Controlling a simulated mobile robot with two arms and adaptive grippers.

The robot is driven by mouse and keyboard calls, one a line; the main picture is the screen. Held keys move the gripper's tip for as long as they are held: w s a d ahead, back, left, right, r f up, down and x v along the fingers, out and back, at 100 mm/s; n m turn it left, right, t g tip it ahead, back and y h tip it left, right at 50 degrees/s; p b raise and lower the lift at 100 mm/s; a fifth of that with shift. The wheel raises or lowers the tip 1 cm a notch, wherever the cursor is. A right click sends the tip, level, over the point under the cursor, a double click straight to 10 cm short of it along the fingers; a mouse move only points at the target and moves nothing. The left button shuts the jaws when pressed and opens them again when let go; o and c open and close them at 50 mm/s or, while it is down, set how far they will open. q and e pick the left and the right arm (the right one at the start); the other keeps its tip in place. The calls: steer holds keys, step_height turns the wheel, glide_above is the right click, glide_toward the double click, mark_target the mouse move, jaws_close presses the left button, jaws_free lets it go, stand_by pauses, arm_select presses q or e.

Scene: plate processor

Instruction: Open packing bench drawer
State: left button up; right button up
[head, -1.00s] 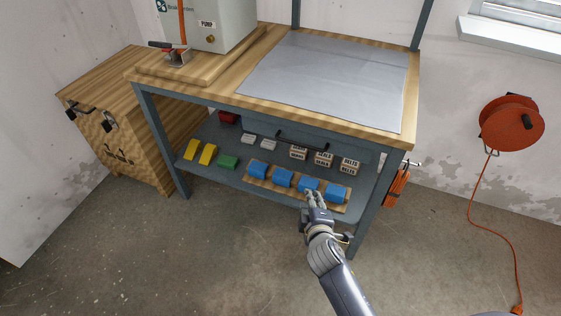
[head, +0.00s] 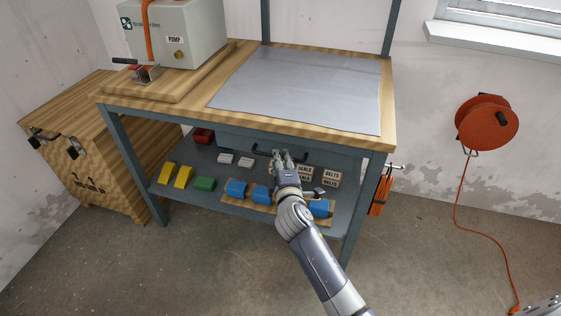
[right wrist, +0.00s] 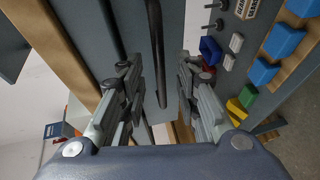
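The packing bench drawer (head: 235,143) is a grey front under the wooden bench top and looks shut. Its dark bar handle (head: 262,151) runs across the front. My right gripper (head: 283,154) is at the handle and hides part of it. In the right wrist view the handle (right wrist: 156,45) runs lengthwise between the spread fingers of my right gripper (right wrist: 163,82). The fingers are open, with gaps on both sides of the bar. Whether any finger touches it cannot be told. My left gripper is not in view.
The lower shelf (head: 160,189) holds blue (head: 236,188), yellow (head: 183,177), green and red bins and small labelled boxes (head: 331,178). The floor in front is clear.

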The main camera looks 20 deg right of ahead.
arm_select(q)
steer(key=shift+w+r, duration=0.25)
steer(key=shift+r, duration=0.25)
arm_select(e)
steer(key=shift+x, duration=0.9)
jaws_close()
steer(key=shift+f, duration=0.1)
